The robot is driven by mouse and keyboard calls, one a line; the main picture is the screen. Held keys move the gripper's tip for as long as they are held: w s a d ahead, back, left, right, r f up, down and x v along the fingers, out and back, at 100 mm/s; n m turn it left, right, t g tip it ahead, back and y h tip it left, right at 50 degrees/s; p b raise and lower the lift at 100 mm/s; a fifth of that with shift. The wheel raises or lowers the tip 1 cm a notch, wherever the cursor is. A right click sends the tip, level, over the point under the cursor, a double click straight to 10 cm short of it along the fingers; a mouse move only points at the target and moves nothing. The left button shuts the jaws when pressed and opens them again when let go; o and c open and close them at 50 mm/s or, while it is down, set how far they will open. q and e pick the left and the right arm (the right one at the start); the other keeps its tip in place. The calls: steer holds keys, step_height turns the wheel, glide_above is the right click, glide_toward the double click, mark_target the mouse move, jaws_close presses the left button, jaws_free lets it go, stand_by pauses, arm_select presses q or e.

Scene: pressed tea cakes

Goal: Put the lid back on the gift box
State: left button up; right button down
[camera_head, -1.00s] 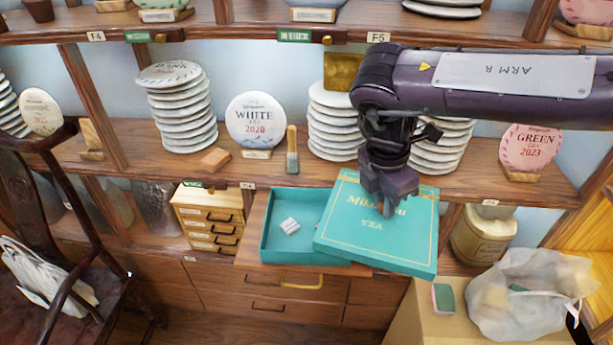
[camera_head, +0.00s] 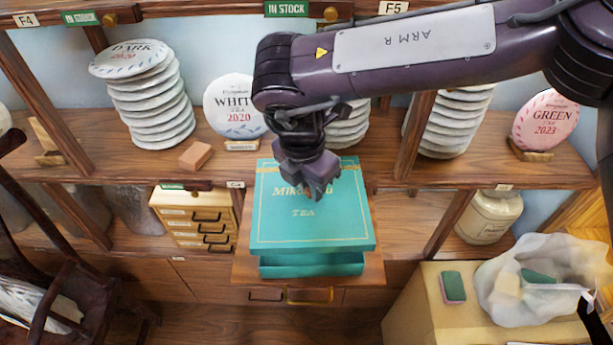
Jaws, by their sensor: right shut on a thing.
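The teal gift box lid (camera_head: 280,225), with gold lettering and a thin gold border, is level over the teal gift box (camera_head: 312,265). My right gripper (camera_head: 318,190) reaches down onto the lid and is shut on it, covering part of the lettering. Below the lid's front edge a strip of the box's front wall shows. The lid hides the inside of the box. I cannot tell whether the lid touches the box rim. My left gripper is out of view.
The box stands on a pulled-out wooden board (camera_head: 245,268). A small drawer chest (camera_head: 195,218) is close on its left. Stacks of tea cakes (camera_head: 150,105) stand on the shelf behind. At the right are a cardboard box (camera_head: 425,305), a sponge (camera_head: 453,287) and a white bag (camera_head: 540,275).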

mark_target(310, 205)
step_height(310, 205, down, 3)
steer(key=shift+r+b, duration=0.1)
steer(key=shift+b, duration=0.7)
step_height(310, 205, down, 3)
steer(key=shift+w+r+b, duration=0.1)
steer(key=shift+b, duration=0.9)
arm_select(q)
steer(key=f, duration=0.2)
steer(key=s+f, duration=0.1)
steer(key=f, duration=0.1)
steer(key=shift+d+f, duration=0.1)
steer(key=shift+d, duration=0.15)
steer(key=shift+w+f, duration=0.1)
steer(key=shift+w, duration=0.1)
arm_select(e)
steer(key=shift+f, duration=0.25)
arm_select(q)
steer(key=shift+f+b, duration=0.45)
steer(key=shift+b, duration=0.15)
arm_select(e)
steer(key=shift+f, duration=0.65)
